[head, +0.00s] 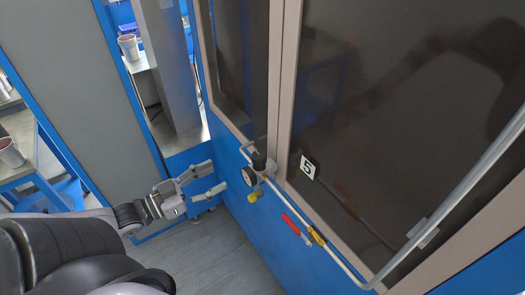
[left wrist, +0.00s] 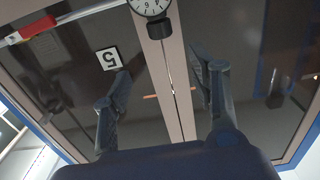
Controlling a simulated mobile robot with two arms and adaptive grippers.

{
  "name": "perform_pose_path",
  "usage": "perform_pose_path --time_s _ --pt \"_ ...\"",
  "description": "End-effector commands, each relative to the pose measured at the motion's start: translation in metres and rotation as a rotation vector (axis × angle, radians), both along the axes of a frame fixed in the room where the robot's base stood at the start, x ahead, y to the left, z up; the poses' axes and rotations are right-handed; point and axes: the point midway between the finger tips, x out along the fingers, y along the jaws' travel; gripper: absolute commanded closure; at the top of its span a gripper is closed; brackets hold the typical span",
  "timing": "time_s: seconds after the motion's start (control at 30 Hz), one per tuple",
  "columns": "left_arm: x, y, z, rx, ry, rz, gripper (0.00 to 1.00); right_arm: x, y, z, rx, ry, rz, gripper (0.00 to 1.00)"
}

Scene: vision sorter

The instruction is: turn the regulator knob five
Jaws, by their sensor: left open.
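The regulator knob (head: 259,160) is black and sits on a pipe on the blue machine front, just above a round pressure gauge (head: 249,177). A white label with the number 5 (head: 308,167) is on the dark glass to its right. My left gripper (head: 219,174) is open and empty, to the left of the knob and apart from it. In the left wrist view, the gauge (left wrist: 150,6) and the black knob (left wrist: 158,28) show at the top, beyond the open fingers (left wrist: 162,66). The label (left wrist: 109,58) shows upside down there. My right gripper is not in view.
A red handle (head: 292,224) and a yellow fitting (head: 317,237) sit on the pipe to the lower right. A long grey pipe (head: 450,205) runs across the glass. The grey floor (head: 215,255) below is clear.

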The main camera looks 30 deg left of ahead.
Motion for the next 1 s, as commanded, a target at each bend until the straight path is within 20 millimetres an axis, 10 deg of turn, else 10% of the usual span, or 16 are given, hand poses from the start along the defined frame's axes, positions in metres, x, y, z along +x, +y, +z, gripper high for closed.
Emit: perform_pose_path --time_s 1.0 --pt "0.134 -0.054 0.001 0.002 -0.001 0.002 0.46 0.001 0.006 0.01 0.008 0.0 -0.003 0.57"
